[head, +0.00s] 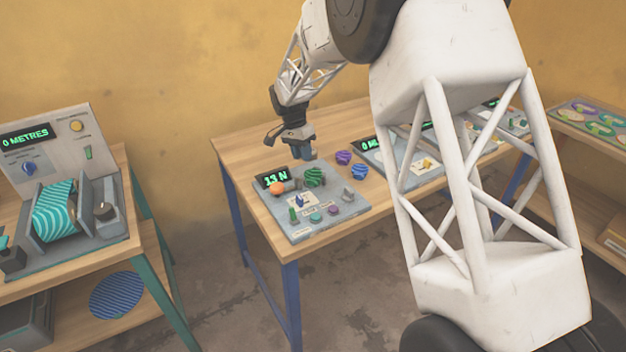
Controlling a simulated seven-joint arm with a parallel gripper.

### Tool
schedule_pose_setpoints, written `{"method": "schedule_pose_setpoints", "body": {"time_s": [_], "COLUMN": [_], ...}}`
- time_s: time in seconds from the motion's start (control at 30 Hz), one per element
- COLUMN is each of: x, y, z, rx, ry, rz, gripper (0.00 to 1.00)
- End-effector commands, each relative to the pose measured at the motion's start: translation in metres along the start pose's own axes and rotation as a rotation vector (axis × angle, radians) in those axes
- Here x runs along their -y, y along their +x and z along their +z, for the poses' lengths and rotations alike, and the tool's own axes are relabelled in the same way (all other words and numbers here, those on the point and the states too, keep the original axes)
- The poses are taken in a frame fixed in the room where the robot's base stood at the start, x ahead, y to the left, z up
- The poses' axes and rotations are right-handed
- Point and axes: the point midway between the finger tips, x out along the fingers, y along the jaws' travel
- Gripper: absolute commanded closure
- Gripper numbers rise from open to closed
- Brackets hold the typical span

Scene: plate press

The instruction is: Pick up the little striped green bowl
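A small green striped bowl-like piece (314,177) sits on the grey press panel (338,214) on the middle wooden table, just right of a display reading 13 N (271,178). My gripper (309,155) points down just above and slightly left of the green piece. A small gap seems to show between them, but contact is hard to judge. The fingers are too small to tell whether they are open or shut. Nothing is visibly held.
A purple striped piece (343,157) and a blue striped piece (360,172) lie right of the green one. My arm hides much of the table's right part. A teal striped roll device (55,212) stands at left.

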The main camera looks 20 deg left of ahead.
Motion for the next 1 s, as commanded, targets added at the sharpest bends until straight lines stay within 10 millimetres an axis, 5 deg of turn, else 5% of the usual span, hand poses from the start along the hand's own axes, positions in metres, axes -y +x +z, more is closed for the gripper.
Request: {"method": "schedule_pose_setpoints", "body": {"time_s": [0.57, 1.0], "x": [-0.001, -0.003], "y": [0.013, 0.056], "z": [0.0, -0.002], "rx": [0.001, 0.001], "ry": [0.0, 0.0], "rz": [0.001, 0.001], "gripper": [0.74, 0.74]}}
